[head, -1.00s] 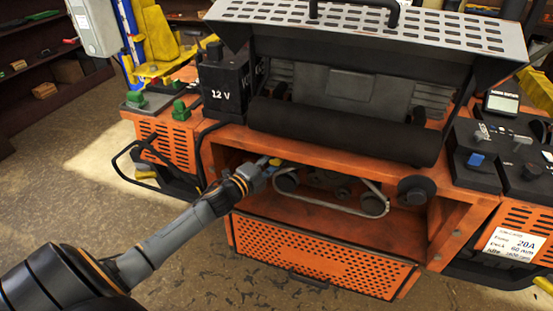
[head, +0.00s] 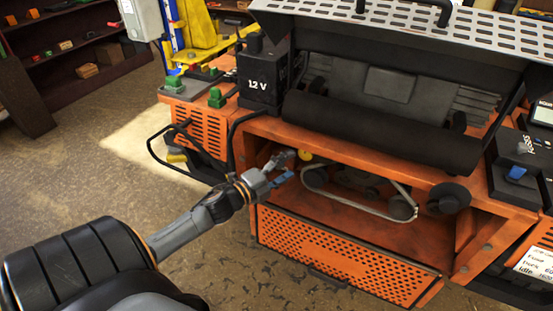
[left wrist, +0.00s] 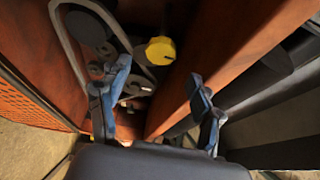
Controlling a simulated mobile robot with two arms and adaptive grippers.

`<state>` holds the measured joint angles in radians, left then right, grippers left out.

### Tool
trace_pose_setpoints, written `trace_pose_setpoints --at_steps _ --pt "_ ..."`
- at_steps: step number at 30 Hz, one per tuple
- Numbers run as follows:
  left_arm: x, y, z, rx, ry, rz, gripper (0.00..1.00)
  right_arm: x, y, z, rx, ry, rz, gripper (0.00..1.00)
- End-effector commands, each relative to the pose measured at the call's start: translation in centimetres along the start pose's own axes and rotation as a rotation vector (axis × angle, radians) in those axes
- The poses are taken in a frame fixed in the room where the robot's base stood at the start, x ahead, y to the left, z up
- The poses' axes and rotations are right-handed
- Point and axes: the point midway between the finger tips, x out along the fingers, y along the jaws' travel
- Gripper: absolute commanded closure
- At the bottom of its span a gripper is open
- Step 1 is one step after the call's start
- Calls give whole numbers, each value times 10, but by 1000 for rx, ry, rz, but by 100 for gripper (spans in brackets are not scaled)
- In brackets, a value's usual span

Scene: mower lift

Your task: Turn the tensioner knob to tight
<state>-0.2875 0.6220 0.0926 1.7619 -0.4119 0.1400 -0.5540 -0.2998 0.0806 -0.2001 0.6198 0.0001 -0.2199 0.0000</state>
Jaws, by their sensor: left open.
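The tensioner knob (head: 306,155) is small and yellow and sits inside the orange bay, near the upper left end of the belt. It also shows in the left wrist view (left wrist: 160,50), at the upper middle, with a flat yellow grip. My left gripper (head: 284,168) is open and empty at the bay's left opening, a little left of the knob and apart from it. In the left wrist view its blue-grey fingers (left wrist: 160,78) are spread wide, with the knob beyond the gap between them. The knob's markings cannot be read. My right gripper is not in view.
The pale belt (head: 335,201) loops around dark pulleys in the bay. An orange wall (left wrist: 225,55) runs close beside the right finger in the left wrist view. A perforated orange panel (head: 345,262) hangs below. A black 12 V battery (head: 263,75) stands above left.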

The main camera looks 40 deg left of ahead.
Motion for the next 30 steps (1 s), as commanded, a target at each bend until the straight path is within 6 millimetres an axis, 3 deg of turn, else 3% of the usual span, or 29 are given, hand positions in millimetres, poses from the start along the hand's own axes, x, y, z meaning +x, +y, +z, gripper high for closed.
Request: trace_pose_setpoints --at_steps 3,9,27,30 --pt "-20 1 0 -1 -1 2 35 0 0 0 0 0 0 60" --pt "-36 0 0 1 0 1 35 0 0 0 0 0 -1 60" --pt "-38 0 0 1 -1 0 35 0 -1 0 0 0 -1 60" --pt "-39 8 3 -17 -12 13 35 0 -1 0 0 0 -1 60"
